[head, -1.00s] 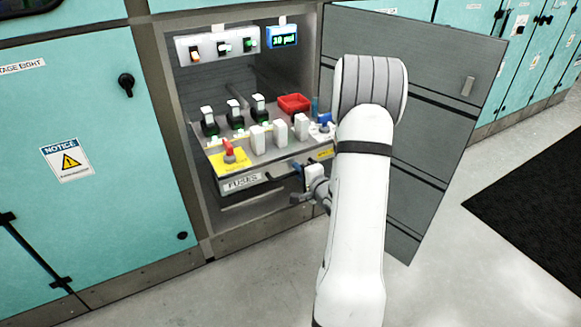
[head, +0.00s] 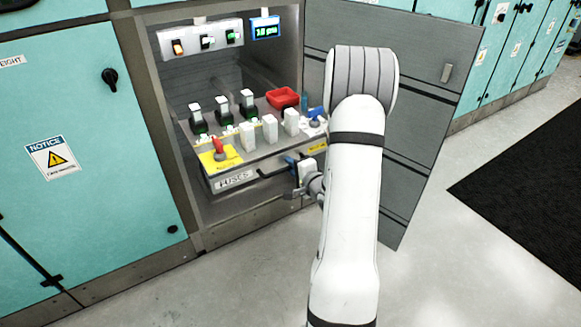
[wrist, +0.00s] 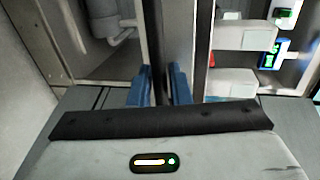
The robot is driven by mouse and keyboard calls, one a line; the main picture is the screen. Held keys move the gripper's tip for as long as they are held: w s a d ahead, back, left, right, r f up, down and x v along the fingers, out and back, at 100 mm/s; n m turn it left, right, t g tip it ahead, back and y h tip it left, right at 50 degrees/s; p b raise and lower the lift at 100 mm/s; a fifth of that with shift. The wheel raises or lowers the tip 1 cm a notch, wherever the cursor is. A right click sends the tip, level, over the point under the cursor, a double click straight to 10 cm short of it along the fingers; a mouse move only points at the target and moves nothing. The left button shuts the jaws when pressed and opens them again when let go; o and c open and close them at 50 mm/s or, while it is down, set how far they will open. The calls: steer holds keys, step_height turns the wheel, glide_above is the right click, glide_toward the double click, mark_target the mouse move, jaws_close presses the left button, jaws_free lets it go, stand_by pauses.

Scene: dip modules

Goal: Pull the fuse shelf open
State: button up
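The fuse shelf (head: 222,184) is a grey drawer with a "FUSES" label, inside the open cabinet bay. It carries white fuse blocks, dark switches, a red lever on a yellow plate and a red tray. Its dark bar handle (head: 274,171) runs along the front. My gripper (head: 295,177) is at the right part of the handle, partly hidden by my arm. In the wrist view my gripper's blue fingers (wrist: 160,86) stand on both sides of the dark handle bar (wrist: 160,40), with little or no gap, and appear closed on it.
The grey cabinet door (head: 425,110) stands open just right of my arm. A switch panel (head: 203,40) and a lit display (head: 265,28) are above the shelf. The floor (head: 240,280) in front is clear. A black mat (head: 525,175) lies at right.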

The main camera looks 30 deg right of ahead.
steer(key=p+v, duration=0.1)
steer(key=v, duration=0.6)
steer(key=shift+s+p, duration=0.3)
steer(key=shift+s, duration=0.15)
steer(key=a+r+n+g+h+p, duration=0.1)
steer(key=a+r+n+g+p, duration=0.25)
steer(key=r+p, duration=0.4)
steer(key=a+r+n+g+h+p, duration=0.25)
steer(key=r+n+p, duration=0.2)
steer(key=r, duration=0.65)
steer(key=s+a+r+n+g+y+p, duration=0.3)
steer(key=s+a+r+n+g+p, duration=0.4)
steer(key=s+a+r, duration=0.9)
steer(key=s+r+n+p, duration=0.1)
steer(key=s+n+p, duration=0.1)
steer(key=p, duration=0.1)
steer(key=shift+a+n, duration=0.25)
steer(key=shift+n, duration=0.15)
